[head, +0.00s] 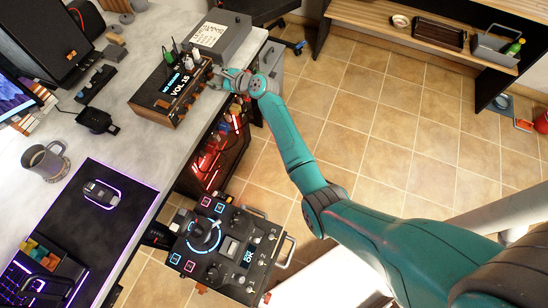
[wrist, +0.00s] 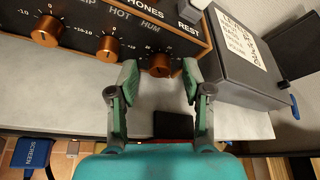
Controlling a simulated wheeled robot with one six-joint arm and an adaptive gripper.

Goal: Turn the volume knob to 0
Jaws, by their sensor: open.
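A wooden-sided amplifier (head: 170,92) stands on the desk, its display reading VOL 15. In the wrist view its black front panel shows copper knobs: a left knob (wrist: 46,32), a middle knob (wrist: 107,48) and a right knob (wrist: 160,66). My gripper (wrist: 161,82) is open, its two fingers on either side of the right knob. I cannot tell whether they touch it. The fingers partly cover the right knob's scale, and its label is not clearly readable. In the head view my gripper (head: 218,80) is at the amplifier's front, at its right end.
A grey box (wrist: 245,65) with a paper label stands close to the right of the amplifier; it also shows in the head view (head: 232,42). The grey desk (head: 135,85) ends just in front of the amplifier. A control panel (head: 225,250) with a joystick stands below.

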